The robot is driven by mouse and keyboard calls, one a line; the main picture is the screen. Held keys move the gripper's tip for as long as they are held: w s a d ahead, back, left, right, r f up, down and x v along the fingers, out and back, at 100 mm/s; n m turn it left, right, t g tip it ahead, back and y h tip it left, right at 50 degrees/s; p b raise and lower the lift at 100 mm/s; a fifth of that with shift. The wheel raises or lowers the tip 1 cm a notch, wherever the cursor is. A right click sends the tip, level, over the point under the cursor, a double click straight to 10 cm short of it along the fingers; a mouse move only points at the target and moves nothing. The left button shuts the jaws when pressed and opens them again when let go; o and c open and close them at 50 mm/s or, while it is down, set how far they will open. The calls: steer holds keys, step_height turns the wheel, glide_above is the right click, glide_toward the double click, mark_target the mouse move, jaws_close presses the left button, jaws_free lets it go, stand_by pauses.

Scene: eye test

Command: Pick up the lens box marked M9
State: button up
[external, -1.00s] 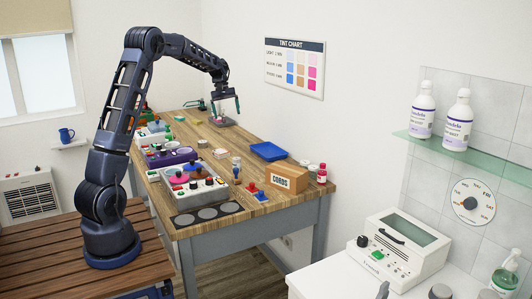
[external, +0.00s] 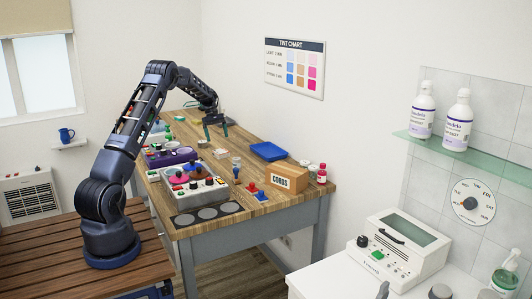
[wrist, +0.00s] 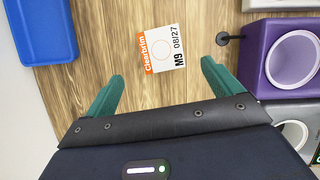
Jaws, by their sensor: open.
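The lens box marked M9 (wrist: 163,49) is a small white box with an orange band reading Clearbrim and the print 08/27. It lies on the wooden table (wrist: 110,35) in the wrist view, slightly turned. My gripper (wrist: 162,70) is open, its two green fingers apart, one to the left and one to the right of the box in the picture. The box shows beyond the fingertips, and nothing is between the fingers. In the external view my gripper (external: 215,130) hangs over the table; I cannot surely pick out the M9 box there.
A blue tray (wrist: 42,30) is at the left in the wrist view. A cords box (external: 289,179) sits near the table's right end.

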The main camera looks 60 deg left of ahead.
mark_target(221, 151)
steer(key=x, duration=0.8)
steer(key=shift+s+d+f, duration=0.1)
steer(key=shift+d+f, duration=0.05)
steer(key=shift+f, duration=0.1)
steer(key=c, duration=1.1)
